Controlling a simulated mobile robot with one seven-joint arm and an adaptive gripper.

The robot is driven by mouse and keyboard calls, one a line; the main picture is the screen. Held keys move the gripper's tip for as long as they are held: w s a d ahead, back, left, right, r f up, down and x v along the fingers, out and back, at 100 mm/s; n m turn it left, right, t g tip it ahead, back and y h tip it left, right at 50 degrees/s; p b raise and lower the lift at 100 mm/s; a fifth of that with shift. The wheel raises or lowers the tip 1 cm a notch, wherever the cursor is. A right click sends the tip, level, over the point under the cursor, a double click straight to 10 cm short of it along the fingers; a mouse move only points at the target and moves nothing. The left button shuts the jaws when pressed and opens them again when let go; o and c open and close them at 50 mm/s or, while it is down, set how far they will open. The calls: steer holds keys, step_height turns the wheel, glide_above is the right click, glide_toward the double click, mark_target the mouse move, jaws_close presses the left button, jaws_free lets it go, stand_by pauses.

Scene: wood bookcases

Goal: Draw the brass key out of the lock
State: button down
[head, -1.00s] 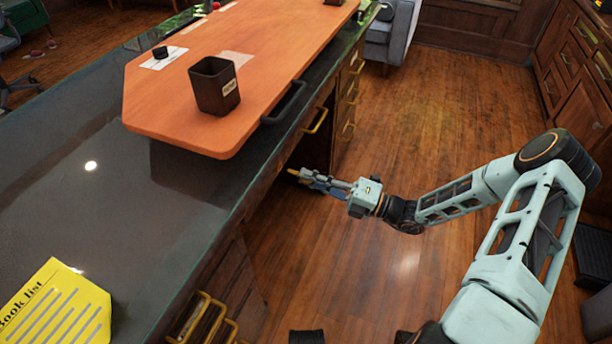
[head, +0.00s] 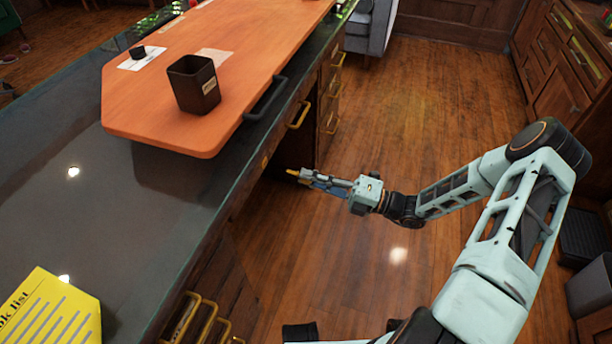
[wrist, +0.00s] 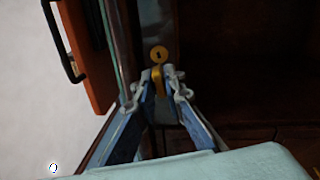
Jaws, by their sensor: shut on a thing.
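My gripper (head: 308,178) is shut on the brass key (head: 292,172), whose yellow end sticks out past the fingertips towards the counter. In the wrist view my gripper (wrist: 159,88) has the key (wrist: 159,84) between its two fingertips. The round brass lock (wrist: 159,54) shows just beyond, with a dark keyhole in its face. The lock also appears as a small brass spot (head: 265,161) on the counter's side in the head view. The key's end looks apart from the lock, with a gap between them. The part of the key between the fingers is hidden.
The long dark counter (head: 85,215) has an orange board (head: 150,125) overhanging its edge, with a black handle (head: 266,98). A dark cup (head: 194,85) stands on the board. Brass drawer handles (head: 298,115) jut from the counter's side. The wood floor (head: 430,100) on the right is open.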

steer(key=shift+v, duration=1.35)
